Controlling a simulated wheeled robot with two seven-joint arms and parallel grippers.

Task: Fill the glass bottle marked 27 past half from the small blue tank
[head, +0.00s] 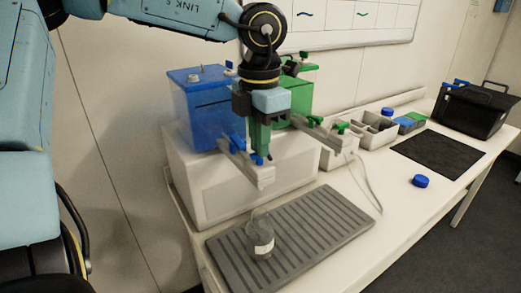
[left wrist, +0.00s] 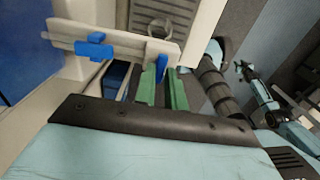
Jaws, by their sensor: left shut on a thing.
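The blue tank (head: 200,105) stands on a white block (head: 190,185) beside the green tank (head: 301,90). A glass bottle (head: 262,235) with a white label stands upright on the grey ribbed tray (head: 330,222); its number and liquid level are unreadable here. In the left wrist view the bottle's round top (left wrist: 160,27) shows. The grasp itself is partly hidden. My right arm shows small in the left wrist view, its gripper (left wrist: 243,70) unclear.
Blue caps lie on the bench (head: 420,181) and near the divided bins (head: 387,112). The bench front right of the tray is clear.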

